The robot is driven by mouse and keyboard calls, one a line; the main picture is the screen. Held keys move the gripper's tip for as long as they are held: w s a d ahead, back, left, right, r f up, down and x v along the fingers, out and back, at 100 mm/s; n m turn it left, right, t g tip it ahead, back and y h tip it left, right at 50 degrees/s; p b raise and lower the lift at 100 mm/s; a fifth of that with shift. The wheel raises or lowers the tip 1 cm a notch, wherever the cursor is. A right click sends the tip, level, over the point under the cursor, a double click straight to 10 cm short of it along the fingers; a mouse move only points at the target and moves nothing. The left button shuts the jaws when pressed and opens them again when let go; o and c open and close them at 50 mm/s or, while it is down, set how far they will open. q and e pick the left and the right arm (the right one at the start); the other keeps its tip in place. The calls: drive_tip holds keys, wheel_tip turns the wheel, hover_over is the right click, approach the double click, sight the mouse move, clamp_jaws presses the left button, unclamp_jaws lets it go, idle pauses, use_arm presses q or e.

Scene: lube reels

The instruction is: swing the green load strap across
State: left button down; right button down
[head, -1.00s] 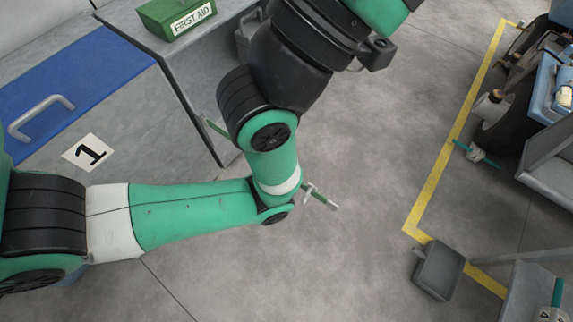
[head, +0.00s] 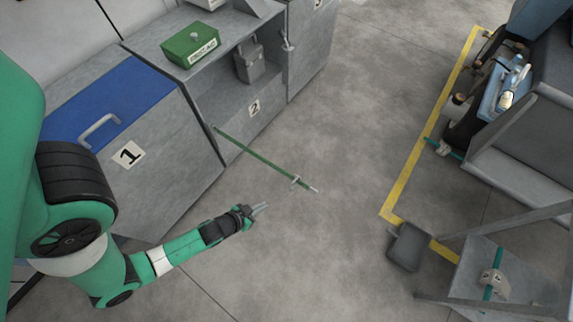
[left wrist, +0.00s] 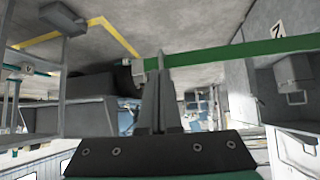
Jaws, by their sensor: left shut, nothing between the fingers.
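The green load strap (head: 262,159) is a long straight green bar in the head view. It reaches out from the cabinet marked 2 over the floor, with a small grey fitting and a pale tip at its free end. My left gripper (head: 262,208) is shut and empty, on the near side of the strap and apart from it in the head view. In the left wrist view the strap (left wrist: 240,52) crosses from the right, and its end overlaps my fingertips (left wrist: 160,62) in the picture. I cannot tell whether they touch. My right gripper is not in view.
Grey cabinets with a blue lid (head: 110,95) and a green first-aid box (head: 191,46) stand at the left. A grey bin (head: 408,247) sits by the yellow floor line (head: 425,150). A cart (head: 530,130) stands at the right. The middle floor is clear.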

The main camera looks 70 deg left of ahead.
use_arm(q)
drive_tip(key=b, duration=0.6)
approach(291, 190)
drive_tip(key=shift+x, duration=2.9)
drive_tip(key=shift+a, duration=0.15)
